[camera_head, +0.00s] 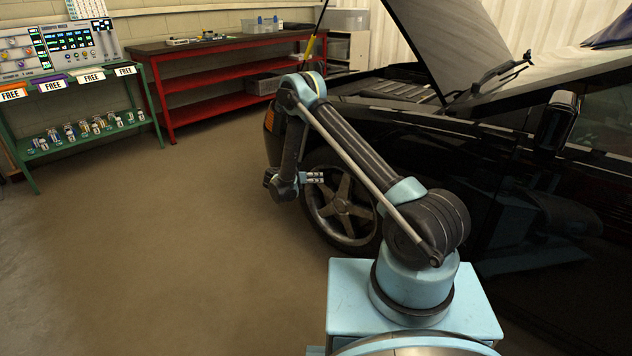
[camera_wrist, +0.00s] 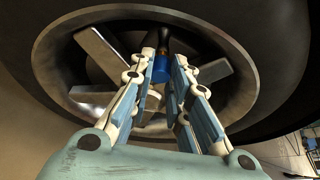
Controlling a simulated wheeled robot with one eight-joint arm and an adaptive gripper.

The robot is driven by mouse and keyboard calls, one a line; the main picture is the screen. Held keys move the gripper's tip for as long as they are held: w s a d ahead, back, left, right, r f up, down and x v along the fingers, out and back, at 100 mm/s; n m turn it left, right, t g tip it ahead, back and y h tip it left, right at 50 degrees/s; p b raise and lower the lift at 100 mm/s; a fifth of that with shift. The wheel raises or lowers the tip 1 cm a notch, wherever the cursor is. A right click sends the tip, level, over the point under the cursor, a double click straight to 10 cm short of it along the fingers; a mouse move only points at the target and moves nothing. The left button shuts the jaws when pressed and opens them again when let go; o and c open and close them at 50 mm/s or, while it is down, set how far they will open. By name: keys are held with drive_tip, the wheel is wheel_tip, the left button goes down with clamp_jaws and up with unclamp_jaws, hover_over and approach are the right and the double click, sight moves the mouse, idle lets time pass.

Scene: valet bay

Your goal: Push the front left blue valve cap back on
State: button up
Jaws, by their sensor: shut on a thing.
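The blue valve cap (camera_wrist: 160,71) sits between the fingertips of my gripper (camera_wrist: 166,64) in the wrist view. My gripper is shut on it. A dark valve stem (camera_wrist: 164,42) shows just beyond the cap, with an orange-brown bit at their meeting. I cannot tell whether the cap is on the stem or only lined up with it. The front wheel (camera_wrist: 213,71) fills the view behind, with grey spokes. In the head view my gripper (camera_head: 314,177) is at the wheel (camera_head: 343,207) of the black car; the cap is too small to see there.
The black car (camera_head: 480,170) stands at the right with its hood raised. A red workbench (camera_head: 215,88) is along the back wall. A green shelf (camera_head: 85,140) with small parts and trays labelled FREE stands at the left. The floor (camera_head: 170,240) between is clear.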

drive_tip(key=shift+w+d, duration=0.3)
drive_tip(key=shift+w, duration=0.1)
drive_tip(key=o, duration=0.8)
drive_tip(key=shift+o, duration=0.2)
drive_tip(key=v, duration=1.2)
